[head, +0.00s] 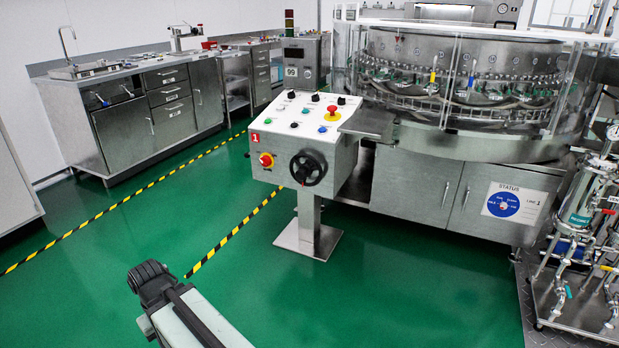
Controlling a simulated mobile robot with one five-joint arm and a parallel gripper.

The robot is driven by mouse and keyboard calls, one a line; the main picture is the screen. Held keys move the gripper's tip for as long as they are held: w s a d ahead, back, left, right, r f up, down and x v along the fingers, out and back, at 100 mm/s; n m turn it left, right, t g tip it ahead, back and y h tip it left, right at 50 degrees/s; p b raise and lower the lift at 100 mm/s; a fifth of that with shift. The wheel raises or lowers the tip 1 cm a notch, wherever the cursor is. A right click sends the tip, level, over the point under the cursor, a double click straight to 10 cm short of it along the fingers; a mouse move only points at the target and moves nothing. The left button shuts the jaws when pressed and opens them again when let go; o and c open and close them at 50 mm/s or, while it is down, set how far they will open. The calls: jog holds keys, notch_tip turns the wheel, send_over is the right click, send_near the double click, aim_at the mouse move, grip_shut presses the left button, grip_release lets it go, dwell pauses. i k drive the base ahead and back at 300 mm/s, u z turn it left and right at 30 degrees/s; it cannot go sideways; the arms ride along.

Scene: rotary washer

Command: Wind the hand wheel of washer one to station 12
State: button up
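The black hand wheel (308,168) sits on the front face of the white control console (272,128), which stands on a steel post. A red label with a 1 marks the console's left side. The rotary washer (450,85) stands behind and right of the console, with numbered stations too small to read surely. My gripper (148,275) is at the bottom left, low in front of the console and well apart from the wheel. The gripper's fingers look close together, but I cannot make out whether they are open or shut.
A red-and-yellow rotary switch (266,160) is left of the wheel; buttons and a red emergency stop (332,113) are on top. A piped trolley (585,240) stands at the right. Steel cabinets (150,110) line the left wall. Green floor (330,300) before the console is clear.

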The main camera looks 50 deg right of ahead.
aim_at(304, 170)
jog(key=z, duration=0.05)
jog(key=i, duration=1)
